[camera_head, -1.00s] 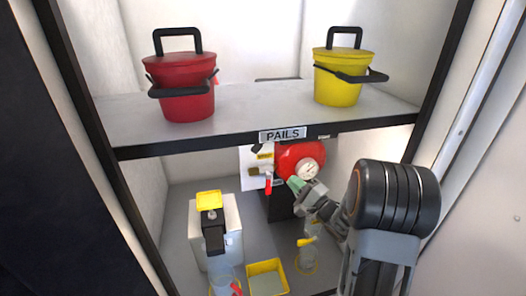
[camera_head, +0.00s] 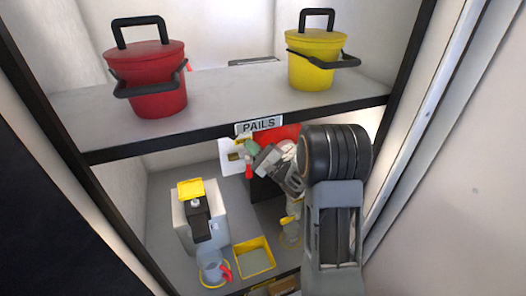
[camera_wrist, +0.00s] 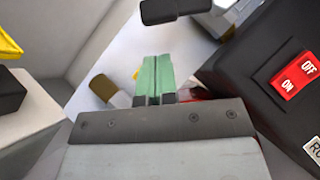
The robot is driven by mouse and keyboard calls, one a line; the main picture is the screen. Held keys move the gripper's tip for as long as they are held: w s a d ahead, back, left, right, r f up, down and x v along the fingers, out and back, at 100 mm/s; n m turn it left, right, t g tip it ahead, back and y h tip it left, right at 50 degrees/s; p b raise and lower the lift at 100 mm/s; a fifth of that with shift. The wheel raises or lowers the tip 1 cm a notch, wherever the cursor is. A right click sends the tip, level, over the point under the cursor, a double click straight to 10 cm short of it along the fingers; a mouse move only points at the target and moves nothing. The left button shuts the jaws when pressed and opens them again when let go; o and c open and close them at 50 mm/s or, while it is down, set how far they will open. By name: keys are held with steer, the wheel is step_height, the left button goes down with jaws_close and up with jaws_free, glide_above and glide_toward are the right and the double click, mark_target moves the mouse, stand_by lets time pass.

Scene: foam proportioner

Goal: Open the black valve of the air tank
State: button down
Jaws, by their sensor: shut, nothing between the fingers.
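The red air tank (camera_head: 289,131) sits under the shelf in the head view, largely hidden by my arm and gripper. My gripper (camera_head: 251,149) is shut and empty in front of it, its green fingertips pressed together. The fingertips also show in the wrist view (camera_wrist: 156,75). A black handle (camera_wrist: 176,9) on a pale stem, apparently the black valve, is at the top of the wrist view, past the fingertips and apart from them. I cannot make out this valve clearly in the head view. A brass-coloured fitting (camera_wrist: 103,87) is left of the fingers.
A black housing with a red ON/OFF switch (camera_wrist: 297,76) is close on the right. A red handle (camera_head: 249,171) hangs near the fingertips. The shelf (camera_head: 220,121) with red (camera_head: 146,80) and yellow (camera_head: 315,55) pails is overhead. A white container (camera_head: 187,220) and yellow tray (camera_head: 254,258) are below.

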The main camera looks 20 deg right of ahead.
mark_target(230, 138)
steer(key=shift+a+r+p, duration=0.35)
steer(key=shift+a+r, duration=0.6)
steer(key=shift+a, duration=0.15)
steer(key=shift+s+a+r, duration=0.1)
steer(key=shift+a+r, duration=0.05)
steer(key=shift+a, duration=0.25)
steer(key=shift+a+r, duration=0.2)
steer(key=shift+a, duration=0.35)
steer(key=shift+a+r, duration=0.4)
steer(key=shift+a, duration=0.3)
steer(key=shift+a+r, duration=0.75)
steer(key=shift+r, duration=0.2)
